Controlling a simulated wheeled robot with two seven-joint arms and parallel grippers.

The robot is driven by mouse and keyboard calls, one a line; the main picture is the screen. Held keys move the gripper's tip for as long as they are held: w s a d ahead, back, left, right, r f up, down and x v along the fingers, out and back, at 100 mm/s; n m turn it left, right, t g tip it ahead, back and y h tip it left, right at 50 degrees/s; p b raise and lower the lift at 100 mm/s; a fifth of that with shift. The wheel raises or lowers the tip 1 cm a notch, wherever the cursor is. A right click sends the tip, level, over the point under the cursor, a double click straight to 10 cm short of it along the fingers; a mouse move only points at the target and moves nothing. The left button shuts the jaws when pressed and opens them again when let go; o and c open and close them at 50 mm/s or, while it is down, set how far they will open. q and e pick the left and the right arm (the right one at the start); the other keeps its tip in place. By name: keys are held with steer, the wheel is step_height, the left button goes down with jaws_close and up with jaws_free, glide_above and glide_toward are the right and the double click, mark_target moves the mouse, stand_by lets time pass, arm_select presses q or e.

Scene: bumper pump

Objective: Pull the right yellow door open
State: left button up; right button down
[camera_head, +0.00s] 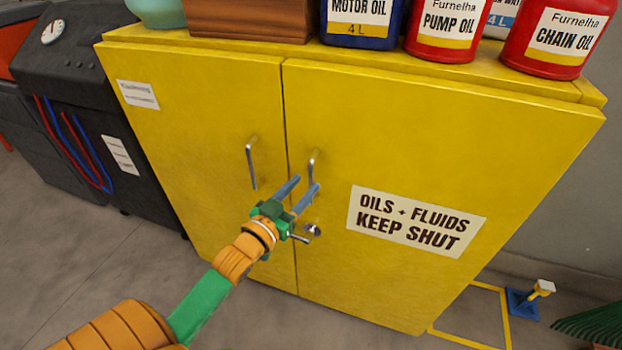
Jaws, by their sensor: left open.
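The yellow cabinet's right door (400,140) carries a white sign reading "OILS + FLUIDS KEEP SHUT" (415,220). It looks shut, level with the left door (205,130). The right door's upright metal handle (312,166) is near the middle seam. A silver latch or knob (312,230) sits below it. My left gripper (303,189) is open, its two blue fingers pointing at the lower part of the right handle. The fingers partly hide the handle's lower end, and I cannot tell whether they touch it. My right gripper is not in view.
Oil cans (447,28) and a brown wooden box (247,18) stand on the cabinet top. A dark machine with red and blue hoses (70,140) is at the left. A blue-based object (524,302) and green bristles (595,325) are on the floor at the lower right.

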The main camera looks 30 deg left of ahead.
mark_target(309, 180)
arm_select(q)
steer(key=w, duration=0.4)
steer(key=shift+a+f, duration=0.1)
jaws_close()
stand_by(1.4)
